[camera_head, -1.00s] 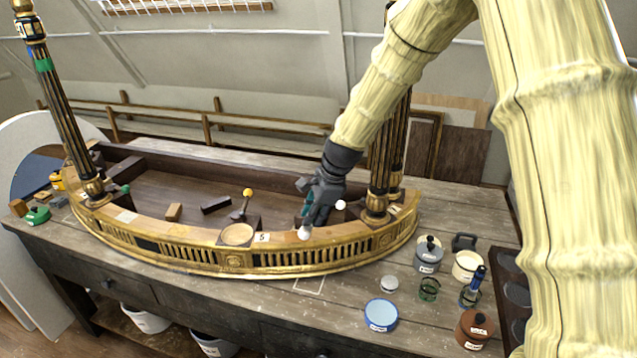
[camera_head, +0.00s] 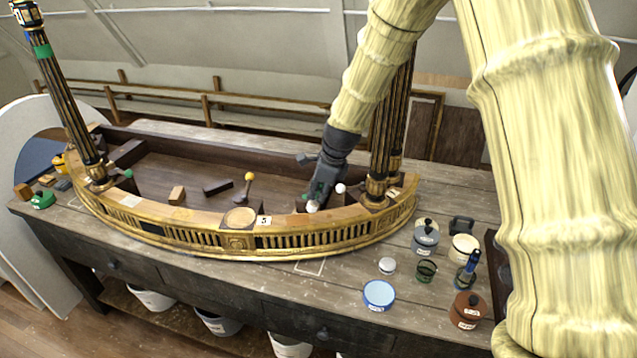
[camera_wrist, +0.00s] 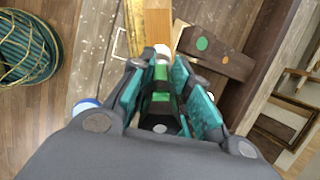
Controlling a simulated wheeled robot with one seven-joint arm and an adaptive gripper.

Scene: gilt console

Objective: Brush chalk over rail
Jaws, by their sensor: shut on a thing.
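The curved gilt rail (camera_head: 280,241) runs along the front of the console, with a pierced front and a flat top. My gripper (camera_head: 316,195) is over the right part of the rail, near its inner edge. In the wrist view my gripper (camera_wrist: 160,95) is shut on a brush (camera_wrist: 161,76) with a green and black handle, between the teal finger pads. The white brush tip (camera_wrist: 162,50) points at the light wood rail top (camera_wrist: 158,25). The white tip also shows in the head view (camera_head: 312,206). I cannot tell whether it touches the rail. No chalk marks are clear.
Gilt columns stand right (camera_head: 376,165) and left (camera_head: 72,115) of the rail. A yellow-knobbed lever (camera_head: 247,186) and dark blocks (camera_head: 217,187) sit in the recess.

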